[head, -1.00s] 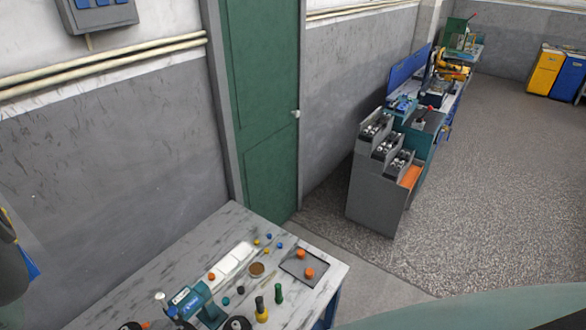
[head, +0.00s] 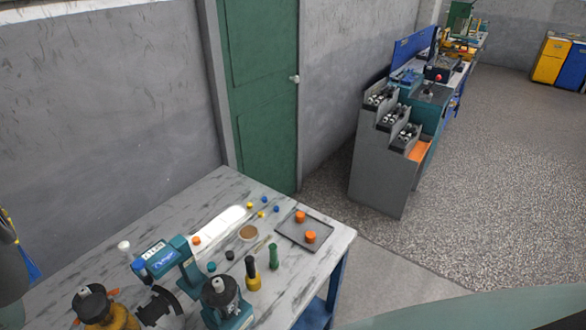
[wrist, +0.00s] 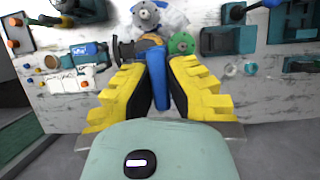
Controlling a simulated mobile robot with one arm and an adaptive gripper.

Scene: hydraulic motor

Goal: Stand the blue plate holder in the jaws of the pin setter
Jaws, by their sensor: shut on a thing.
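My gripper (wrist: 158,82), with yellow fingers and black pads, is shut on the blue plate holder (wrist: 157,72) in the wrist view. The holder is a narrow blue piece pointing away from me between the fingertips, over the bench. In the head view neither the gripper nor the holder can be made out. A teal machine (head: 178,262) with a white label stands on the bench in the head view, near a teal unit with a dark round top (head: 221,292). I cannot tell for sure which is the pin setter, and no open jaws show clearly.
The marble-patterned bench (head: 310,268) holds a dark tray (head: 291,235) with two orange pieces, a yellow-and-black tool (head: 252,276), a green tool (head: 273,258) and a yellow device (head: 100,312). A grey stepped cabinet (head: 375,170) stands farther off. Floor lies open at right.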

